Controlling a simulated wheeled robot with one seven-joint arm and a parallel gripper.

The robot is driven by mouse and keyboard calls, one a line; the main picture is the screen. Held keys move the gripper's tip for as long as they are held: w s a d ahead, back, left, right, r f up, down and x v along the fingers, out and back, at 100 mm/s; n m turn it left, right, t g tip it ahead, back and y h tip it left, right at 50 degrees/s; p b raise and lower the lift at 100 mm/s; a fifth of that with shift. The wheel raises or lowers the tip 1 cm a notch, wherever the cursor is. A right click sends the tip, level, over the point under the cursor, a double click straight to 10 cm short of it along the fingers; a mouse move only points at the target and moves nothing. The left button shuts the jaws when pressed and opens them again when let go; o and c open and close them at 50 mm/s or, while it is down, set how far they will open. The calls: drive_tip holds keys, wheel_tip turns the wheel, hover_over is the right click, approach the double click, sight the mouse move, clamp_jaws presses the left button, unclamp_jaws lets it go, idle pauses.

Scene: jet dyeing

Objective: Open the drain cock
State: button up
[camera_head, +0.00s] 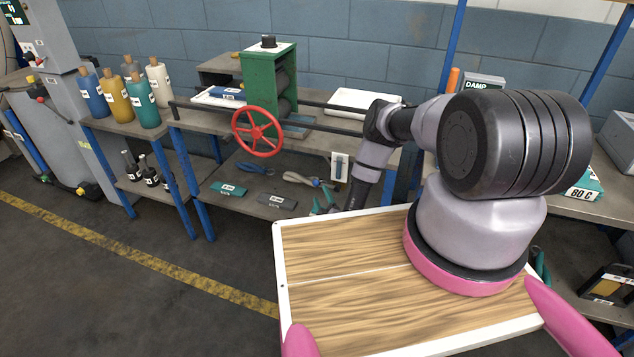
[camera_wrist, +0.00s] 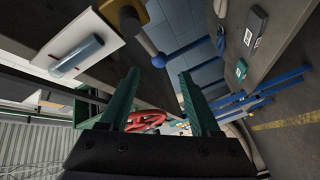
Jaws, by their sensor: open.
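In the head view, my gripper (camera_head: 325,203) is small and partly hidden by my arm, below the bench's front edge. I cannot make out the cock there.
A white plate with a grey-blue cylinder (camera_wrist: 78,55) is beside the fitting. A red handwheel (camera_head: 257,131) is on the green stand (camera_head: 268,80). Bottles (camera_head: 141,100) stand left. The floor at left is clear.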

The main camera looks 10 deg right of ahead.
sight(317, 185)
drive_tip(key=w, duration=0.8)
drive_tip(key=shift+w+a, duration=0.3)
clamp_jaws()
idle(1.0)
